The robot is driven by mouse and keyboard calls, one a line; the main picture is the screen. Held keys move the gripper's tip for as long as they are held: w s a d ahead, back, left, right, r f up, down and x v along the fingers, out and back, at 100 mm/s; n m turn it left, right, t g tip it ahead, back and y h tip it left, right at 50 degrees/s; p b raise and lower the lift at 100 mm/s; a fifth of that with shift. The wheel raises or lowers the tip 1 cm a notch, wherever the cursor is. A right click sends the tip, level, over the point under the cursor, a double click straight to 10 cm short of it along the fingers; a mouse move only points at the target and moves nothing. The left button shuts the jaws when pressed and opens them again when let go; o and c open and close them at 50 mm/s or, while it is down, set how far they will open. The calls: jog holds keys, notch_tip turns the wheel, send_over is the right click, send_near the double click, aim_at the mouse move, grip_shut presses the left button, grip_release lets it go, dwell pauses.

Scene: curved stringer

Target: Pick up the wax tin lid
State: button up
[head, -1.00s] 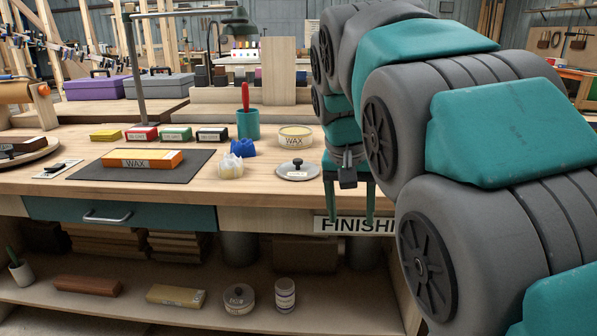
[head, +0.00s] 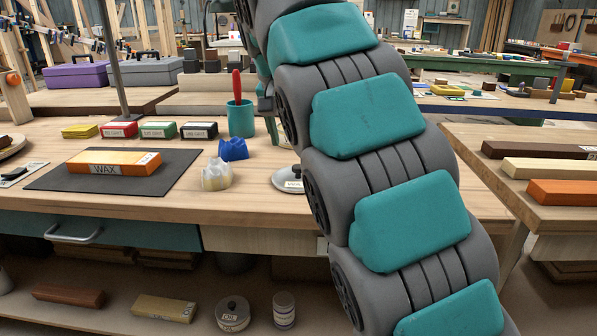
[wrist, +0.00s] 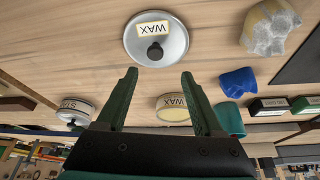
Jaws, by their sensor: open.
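The wax tin lid is a round grey metal disc with a black knob and a WAX label. In the wrist view the lid (wrist: 172,42) lies flat on the wooden bench, just beyond my fingertips. In the head view the lid (head: 285,181) is partly hidden behind my arm. My gripper (wrist: 158,74) is open and empty, its two green fingers spread, apart from the lid.
A crumpled pale cloth-like lump (head: 216,176), a blue lump (head: 233,149) and a teal cup (head: 241,119) stand left of the lid. Another labelled tin (wrist: 76,111) shows in the wrist view. A dark mat (head: 60,180) bears an orange WAX box (head: 115,163).

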aim_at(298, 166)
jog(key=shift+w+d+f+p, duration=0.1)
jog(key=shift+w+d+f, duration=0.1)
jog(key=shift+f, duration=0.65)
jog(key=shift+w+d+f+p, duration=0.1)
jog(key=shift+d+f, duration=0.05)
jog(key=shift+f, duration=0.7)
jog(key=shift+w+d+f+p, duration=0.1)
jog(key=shift+d+f, duration=0.1)
jog(key=shift+f, duration=0.65)
jog(key=shift+x, duration=1.2)
grip_shut()
